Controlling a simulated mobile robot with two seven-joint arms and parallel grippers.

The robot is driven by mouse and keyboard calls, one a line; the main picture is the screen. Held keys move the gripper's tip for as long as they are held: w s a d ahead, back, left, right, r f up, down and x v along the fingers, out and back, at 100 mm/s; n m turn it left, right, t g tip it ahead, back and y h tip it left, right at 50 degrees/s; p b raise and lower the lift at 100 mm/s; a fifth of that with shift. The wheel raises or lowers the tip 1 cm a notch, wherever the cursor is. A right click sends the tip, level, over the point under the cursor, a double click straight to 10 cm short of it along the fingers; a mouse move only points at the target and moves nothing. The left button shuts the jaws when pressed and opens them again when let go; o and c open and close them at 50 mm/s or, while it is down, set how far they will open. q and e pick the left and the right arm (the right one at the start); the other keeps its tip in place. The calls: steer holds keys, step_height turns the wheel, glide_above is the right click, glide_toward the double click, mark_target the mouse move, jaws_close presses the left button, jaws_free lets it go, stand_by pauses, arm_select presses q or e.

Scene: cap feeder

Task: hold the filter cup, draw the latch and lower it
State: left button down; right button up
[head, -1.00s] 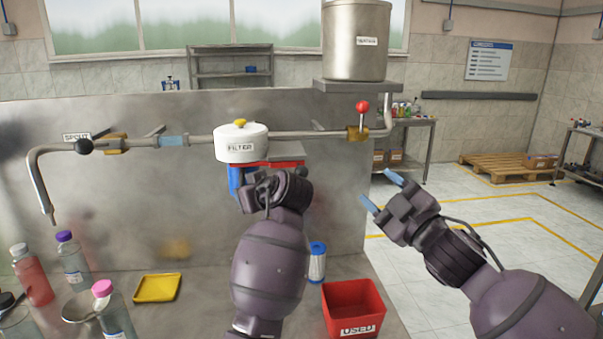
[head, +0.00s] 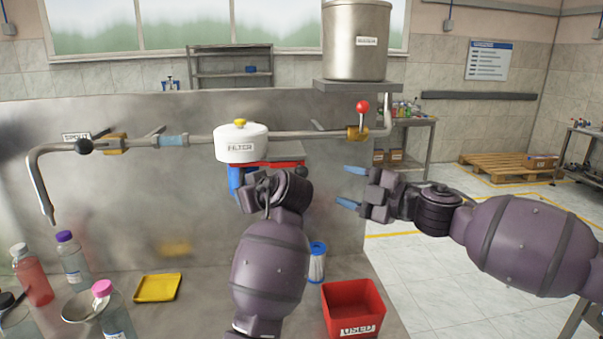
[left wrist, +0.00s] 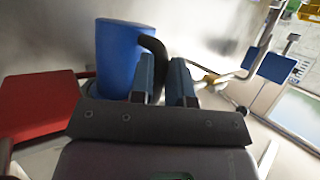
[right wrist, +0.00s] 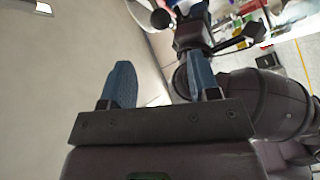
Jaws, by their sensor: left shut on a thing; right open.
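The white filter housing (head: 240,147) with a yellow knob sits on the pipe. The blue filter cup (head: 236,178) is directly below it, mostly hidden by my left gripper; the left wrist view shows it as a blue cylinder (left wrist: 122,60) with a dark curved handle (left wrist: 156,48). My left gripper (left wrist: 166,80) is shut on that handle. The red latch (head: 285,163) lies under the housing and extends right, partly behind my left wrist. My right gripper (head: 351,185) is open and empty, right of the latch, its fingers pointing left.
A red valve lever (head: 362,108) is above my right gripper, below the steel tank (head: 356,42). A white-and-blue cartridge (head: 317,266) and a red USED bin (head: 353,308) stand below. Bottles and a yellow tray (head: 158,288) are at left. Free space separates both grippers.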

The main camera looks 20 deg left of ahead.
mark_target(307, 174)
steer(key=shift+x, duration=6)
steer(key=shift+s, duration=0.1)
